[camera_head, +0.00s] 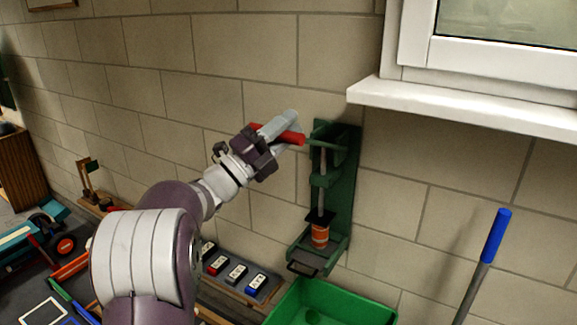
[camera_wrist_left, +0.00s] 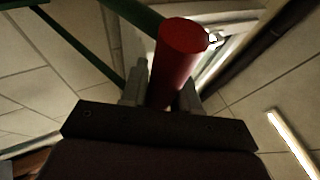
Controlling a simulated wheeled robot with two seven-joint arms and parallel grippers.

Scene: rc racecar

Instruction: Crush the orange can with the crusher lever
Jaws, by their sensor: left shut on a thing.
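The green can crusher (camera_head: 341,195) is fixed upright on the block wall. The orange can (camera_head: 320,234) stands in its lower part, under the dark press plate (camera_head: 320,216), which looks close to or touching the can's top. The crusher lever has a red handle (camera_head: 292,138), and the handle also shows in the left wrist view (camera_wrist_left: 182,55). My left gripper (camera_head: 280,134) is shut on the red handle, to the left of the crusher's top. My right gripper is not in view.
A green bin (camera_head: 330,305) stands below the crusher. A white window sill (camera_head: 470,108) juts out at the upper right. A blue-ended pole (camera_head: 495,235) leans at the right. Several small labelled blocks (camera_head: 237,273) sit in a tray at the lower middle.

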